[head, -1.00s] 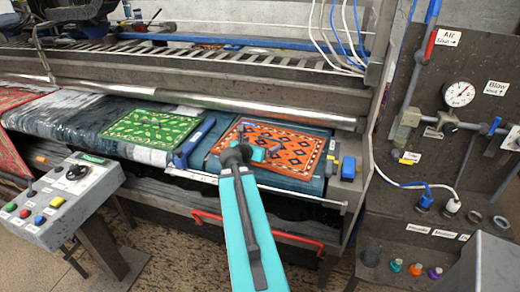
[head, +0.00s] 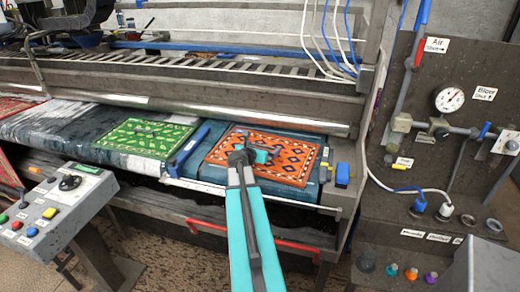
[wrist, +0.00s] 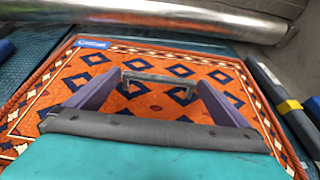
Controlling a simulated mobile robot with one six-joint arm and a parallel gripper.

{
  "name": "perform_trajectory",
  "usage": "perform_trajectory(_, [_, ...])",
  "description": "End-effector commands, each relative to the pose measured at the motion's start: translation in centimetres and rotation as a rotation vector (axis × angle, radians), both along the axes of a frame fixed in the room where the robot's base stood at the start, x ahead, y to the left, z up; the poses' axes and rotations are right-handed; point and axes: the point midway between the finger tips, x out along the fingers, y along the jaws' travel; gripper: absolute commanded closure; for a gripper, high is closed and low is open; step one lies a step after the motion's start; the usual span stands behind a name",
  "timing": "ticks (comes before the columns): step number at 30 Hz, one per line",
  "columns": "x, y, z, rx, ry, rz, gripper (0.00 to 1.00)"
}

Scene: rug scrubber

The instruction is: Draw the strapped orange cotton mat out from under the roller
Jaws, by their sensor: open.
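The orange mat (head: 296,165) has dark blue diamonds and a patterned border. It lies flat on the teal bed, its far edge close to the silver roller (head: 200,114). In the wrist view the mat (wrist: 60,95) shows a blue label and a grey strap handle (wrist: 150,76) standing up near its middle. The roller (wrist: 160,14) runs just beyond the far edge, with a strip of teal between. My gripper (head: 256,154) is over the mat. In the wrist view its purple fingers (wrist: 158,88) are spread, with the strap handle showing in the gap; contact cannot be told.
A green mat (head: 137,137) lies to the left, with a blue block (head: 188,150) between the mats. A blue clamp (head: 342,175) stands at the right edge. A red rail (head: 284,245) runs below the front. A control box (head: 50,210) stands front left, a valve panel right.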

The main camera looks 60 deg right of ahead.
Motion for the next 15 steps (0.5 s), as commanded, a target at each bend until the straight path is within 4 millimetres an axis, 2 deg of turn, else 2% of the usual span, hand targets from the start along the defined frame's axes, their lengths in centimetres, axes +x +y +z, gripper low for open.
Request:
perform_trajectory(6, [0.3, -1.8, -0.7, 0.0, 0.002, -0.001, 0.0])
perform_trajectory(15, [0.4, -2.4, -1.0, 0.0, 0.0, 0.0, 0.0])
